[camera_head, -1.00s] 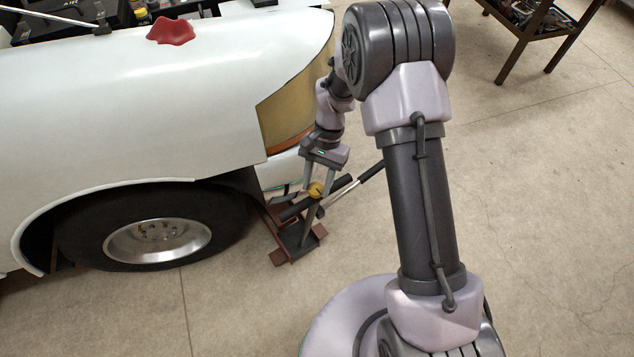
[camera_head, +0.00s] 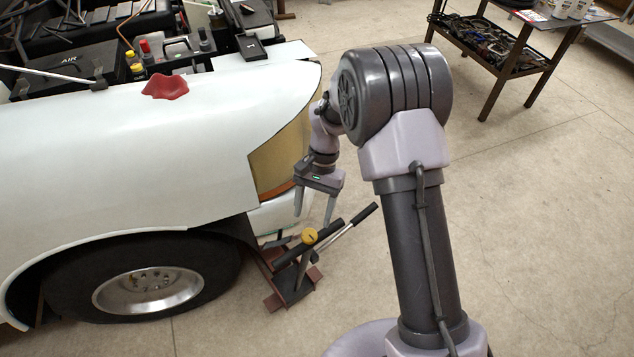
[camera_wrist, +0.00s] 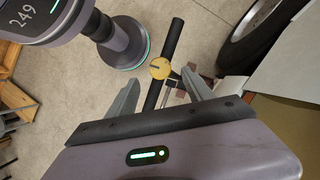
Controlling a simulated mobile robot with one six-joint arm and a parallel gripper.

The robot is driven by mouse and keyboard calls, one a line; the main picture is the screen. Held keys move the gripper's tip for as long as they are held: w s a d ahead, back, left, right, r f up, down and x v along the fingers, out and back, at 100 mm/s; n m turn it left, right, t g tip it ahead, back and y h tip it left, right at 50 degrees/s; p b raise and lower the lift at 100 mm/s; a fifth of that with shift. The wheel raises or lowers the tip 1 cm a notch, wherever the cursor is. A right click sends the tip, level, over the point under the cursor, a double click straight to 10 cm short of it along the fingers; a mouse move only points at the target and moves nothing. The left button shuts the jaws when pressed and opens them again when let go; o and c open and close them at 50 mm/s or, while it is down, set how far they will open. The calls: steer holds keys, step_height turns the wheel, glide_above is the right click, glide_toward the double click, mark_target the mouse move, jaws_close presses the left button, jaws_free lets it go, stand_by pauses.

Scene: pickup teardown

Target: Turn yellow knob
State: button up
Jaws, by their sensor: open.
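The yellow knob (camera_head: 309,236) is a small round disc on the floor jack (camera_head: 291,275), beside its black-gripped handle (camera_head: 351,227), in front of the truck's wheel. In the wrist view the knob (camera_wrist: 160,68) shows a dark slot across its face and lies ahead of my jaws, roughly between their lines. My gripper (camera_head: 312,220) is open and empty. It hangs just above the knob, apart from it. In the wrist view its two grey fingers (camera_wrist: 163,88) are spread wide.
The white truck fender (camera_head: 130,170) and wheel (camera_head: 149,290) stand close on the left. A red cloth (camera_head: 165,87) lies on the fender. A tool cart (camera_head: 490,50) is at the back right. The concrete floor to the right is clear.

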steer(key=p+v, duration=0.2)
steer(key=v, duration=0.9)
steer(key=shift+r, duration=0.2)
steer(key=shift+w, duration=0.1)
